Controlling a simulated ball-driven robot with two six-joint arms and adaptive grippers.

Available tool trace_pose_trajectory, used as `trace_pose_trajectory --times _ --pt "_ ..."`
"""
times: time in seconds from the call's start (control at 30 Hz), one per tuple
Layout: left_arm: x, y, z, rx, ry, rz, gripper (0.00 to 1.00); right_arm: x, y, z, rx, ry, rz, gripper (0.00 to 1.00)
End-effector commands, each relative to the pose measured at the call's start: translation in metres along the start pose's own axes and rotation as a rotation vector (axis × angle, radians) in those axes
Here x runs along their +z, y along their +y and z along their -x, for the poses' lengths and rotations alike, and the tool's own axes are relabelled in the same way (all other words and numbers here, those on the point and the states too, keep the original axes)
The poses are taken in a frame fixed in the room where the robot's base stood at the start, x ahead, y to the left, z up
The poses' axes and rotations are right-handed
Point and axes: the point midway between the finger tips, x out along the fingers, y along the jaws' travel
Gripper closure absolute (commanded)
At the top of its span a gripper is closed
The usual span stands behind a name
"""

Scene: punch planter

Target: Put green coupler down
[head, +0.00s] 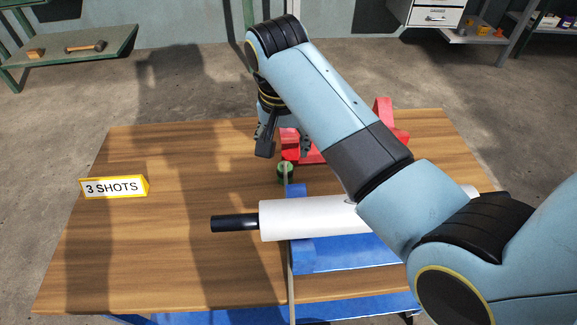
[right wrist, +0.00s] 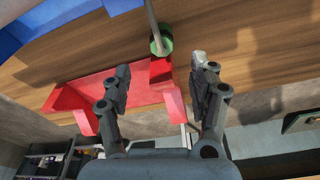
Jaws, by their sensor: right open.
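The green coupler (head: 285,173) is at the far end of a thin pale rod (head: 290,270), over the wooden table. In the right wrist view the coupler (right wrist: 161,41) lies just beyond the fingertips, with the rod running up from it. My right gripper (head: 285,148) is open, its fingers apart on either side of empty space near the coupler; in the right wrist view the open gripper (right wrist: 162,72) holds nothing. I cannot tell whether the coupler touches the table. My left gripper is not in view.
A red frame (head: 305,150) stands right beside the coupler, partly hidden by my right arm. A white roller (head: 300,219) with black ends lies on a blue stand (head: 330,255) nearer. A yellow "3 SHOTS" sign (head: 114,187) stands at left. The table's left half (head: 150,250) is mostly clear.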

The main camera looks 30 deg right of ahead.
Motion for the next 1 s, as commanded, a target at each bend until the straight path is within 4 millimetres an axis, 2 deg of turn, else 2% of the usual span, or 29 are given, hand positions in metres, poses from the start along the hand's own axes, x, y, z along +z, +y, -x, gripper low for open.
trace_pose_trajectory --times 0.03,0.1,0.23,0.37,0.6,0.9,0.93,1.0 --pt "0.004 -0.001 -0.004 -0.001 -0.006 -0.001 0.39 0.001 0.001 -0.013 0.004 -0.002 0.001 0.40" --pt "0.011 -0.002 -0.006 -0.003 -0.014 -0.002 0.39 0.001 0.001 -0.024 0.003 -0.002 0.001 0.40" --pt "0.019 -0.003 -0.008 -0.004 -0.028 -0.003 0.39 0.000 0.001 -0.037 0.002 -0.001 0.001 0.40" --pt "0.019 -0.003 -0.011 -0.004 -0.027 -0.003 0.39 -0.001 0.000 -0.048 0.002 -0.001 0.001 0.40" --pt "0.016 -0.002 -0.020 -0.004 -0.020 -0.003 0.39 -0.003 -0.003 -0.085 0.001 -0.002 0.002 0.40" --pt "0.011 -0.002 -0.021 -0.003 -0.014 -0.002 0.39 -0.003 -0.003 -0.091 -0.001 0.000 0.001 0.40" --pt "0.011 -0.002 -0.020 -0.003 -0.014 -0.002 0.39 -0.003 -0.003 -0.091 0.000 0.000 0.001 0.41" --pt "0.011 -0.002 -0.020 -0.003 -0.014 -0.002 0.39 -0.003 -0.003 -0.090 0.000 0.000 0.001 0.50"
